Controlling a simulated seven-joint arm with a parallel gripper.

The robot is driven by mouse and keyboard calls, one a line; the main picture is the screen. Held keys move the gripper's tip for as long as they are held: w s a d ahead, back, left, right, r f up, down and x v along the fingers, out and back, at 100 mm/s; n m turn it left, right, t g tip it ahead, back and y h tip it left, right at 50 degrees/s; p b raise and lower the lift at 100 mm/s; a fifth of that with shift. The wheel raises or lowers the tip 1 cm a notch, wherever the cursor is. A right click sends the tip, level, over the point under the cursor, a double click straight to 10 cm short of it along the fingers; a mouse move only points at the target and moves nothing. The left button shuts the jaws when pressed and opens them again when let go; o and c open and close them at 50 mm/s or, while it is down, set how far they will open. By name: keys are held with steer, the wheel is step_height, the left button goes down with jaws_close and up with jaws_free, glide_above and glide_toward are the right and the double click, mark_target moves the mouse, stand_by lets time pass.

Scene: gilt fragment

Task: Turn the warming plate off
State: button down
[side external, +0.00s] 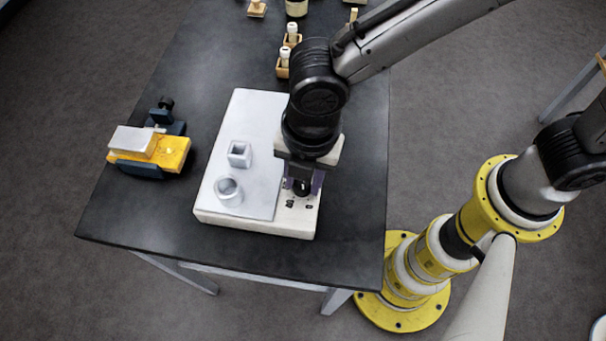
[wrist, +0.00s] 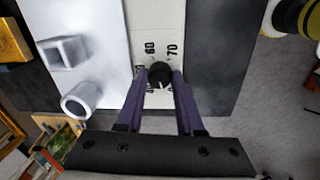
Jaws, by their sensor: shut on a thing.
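The warming plate (side external: 250,125) is a white box with a pale metal top on the dark table. Its control strip runs along the right side, with a black round knob (wrist: 160,74) and printed numbers such as 60 and 70 in the wrist view. A white pointer mark shows on the knob's lower part. My gripper (wrist: 160,84) points down over the strip, its two purple fingers shut on the knob, one on each side. In the side view my gripper (side external: 302,185) partly hides the knob and its markings.
A square metal holder (side external: 239,153) and a round metal ring (side external: 229,190) stand on the plate's top. A yellow and dark blue device (side external: 160,150) sits at the left. Small wooden racks with white-capped vials (side external: 285,62) stand behind. The table's front is clear.

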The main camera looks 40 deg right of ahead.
steer(key=shift+w+r+n, duration=0.1)
steer(key=shift+r+n, duration=0.05)
steer(key=shift+n, duration=1.55)
steer(key=c, duration=0.8)
jaws_free()
steer(key=r, duration=1.3)
steer(key=shift+s+d+r, duration=0.3)
steer(key=shift+d+r, duration=0.05)
steer(key=shift+d, duration=0.05)
